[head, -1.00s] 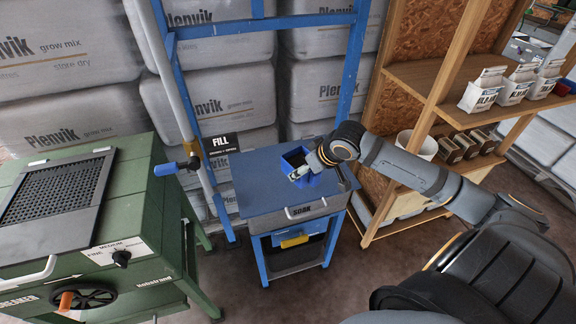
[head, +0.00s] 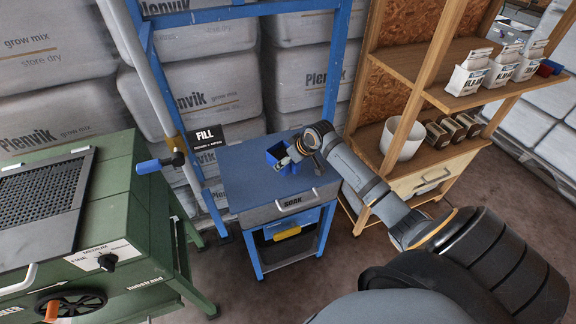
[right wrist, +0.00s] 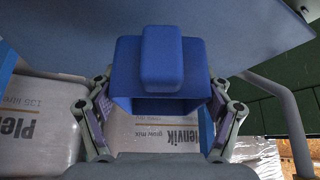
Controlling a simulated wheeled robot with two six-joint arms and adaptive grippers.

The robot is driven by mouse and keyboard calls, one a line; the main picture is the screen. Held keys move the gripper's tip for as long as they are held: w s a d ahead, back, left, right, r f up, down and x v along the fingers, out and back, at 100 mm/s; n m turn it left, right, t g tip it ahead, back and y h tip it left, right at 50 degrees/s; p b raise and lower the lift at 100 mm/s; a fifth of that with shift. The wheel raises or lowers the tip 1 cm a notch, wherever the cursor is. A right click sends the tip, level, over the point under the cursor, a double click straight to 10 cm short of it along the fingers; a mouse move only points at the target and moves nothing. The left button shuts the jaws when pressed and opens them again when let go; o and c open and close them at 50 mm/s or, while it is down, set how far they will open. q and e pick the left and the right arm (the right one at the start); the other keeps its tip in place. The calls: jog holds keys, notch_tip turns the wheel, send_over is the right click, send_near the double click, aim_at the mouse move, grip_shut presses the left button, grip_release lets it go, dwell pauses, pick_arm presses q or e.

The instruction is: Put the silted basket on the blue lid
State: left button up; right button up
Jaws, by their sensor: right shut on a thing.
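My right gripper (head: 291,160) is shut on a small blue open-topped basket (head: 273,156) in the head view. The basket is over the blue lid (head: 238,190) of the SOAK stand, near its back right part. I cannot tell whether it touches the lid. In the right wrist view the basket (right wrist: 125,75) sits between the two fingers (right wrist: 160,118), with a rounded blue block (right wrist: 162,58) on its near side. The blue lid (right wrist: 60,25) fills the top of that view. Silt inside cannot be made out. My left gripper is not in view.
A green machine (head: 130,215) with a dark grate stands at left. A blue frame (head: 335,70) with a FILL sign (head: 210,137) rises behind the lid. A wooden shelf (head: 440,75) with a white bucket (head: 402,140) stands at right. The lid's front left is clear.

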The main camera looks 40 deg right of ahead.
jog(key=shift+w+d+f, duration=0.35)
jog(key=shift+w+f, duration=0.15)
jog(key=shift+f, duration=0.15)
jog(key=shift+w+f+p, duration=0.1)
jog(key=shift+f+p, duration=0.4)
jog(key=shift+f, duration=1.25)
jog(key=shift+f, duration=0.1)
jog(key=o, duration=1.1)
jog(key=shift+o, duration=0.2)
jog(key=shift+d+r, duration=0.15)
jog(key=shift+r, duration=0.25)
jog(key=a+v, duration=0.1)
jog(key=v, duration=1)
jog(key=shift+s+d+r, duration=0.2)
jog(key=shift+d, duration=0.25)
